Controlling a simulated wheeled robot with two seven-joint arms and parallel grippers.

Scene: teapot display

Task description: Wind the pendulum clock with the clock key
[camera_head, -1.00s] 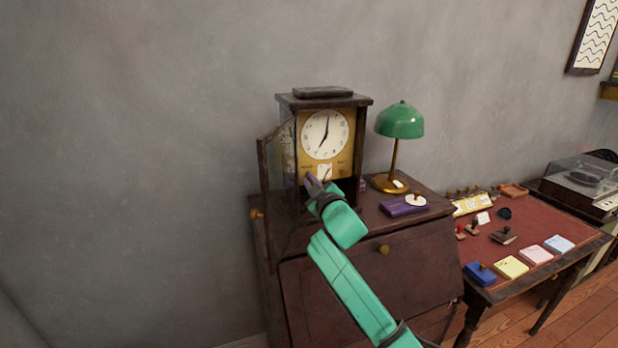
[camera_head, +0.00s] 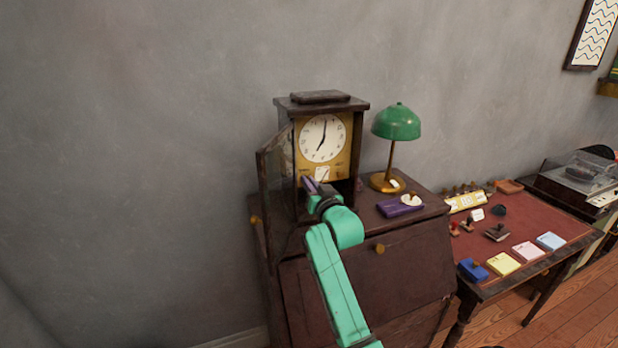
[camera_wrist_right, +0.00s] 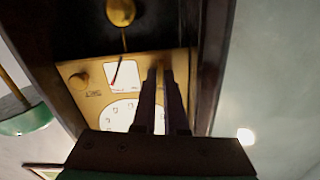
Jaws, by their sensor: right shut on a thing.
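The pendulum clock (camera_head: 323,138) stands on the dark wooden desk with its glass door (camera_head: 272,180) swung open to the left. Its white dial and gold face plate show, also upside down in the right wrist view (camera_wrist_right: 92,100). The round gold pendulum (camera_wrist_right: 120,12) hangs there too. My right gripper (camera_head: 308,183) is at the lower left of the face plate, its fingers (camera_wrist_right: 162,80) pointing at the plate. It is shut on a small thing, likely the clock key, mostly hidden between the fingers. I cannot tell whether it touches the plate. My left gripper is out of view.
A green lamp (camera_head: 396,122) and a purple box (camera_head: 400,206) stand right of the clock. The clock's dark case wall is close beside the fingers in the wrist view. A red-topped table (camera_head: 530,235) with stamps and pads is at the right.

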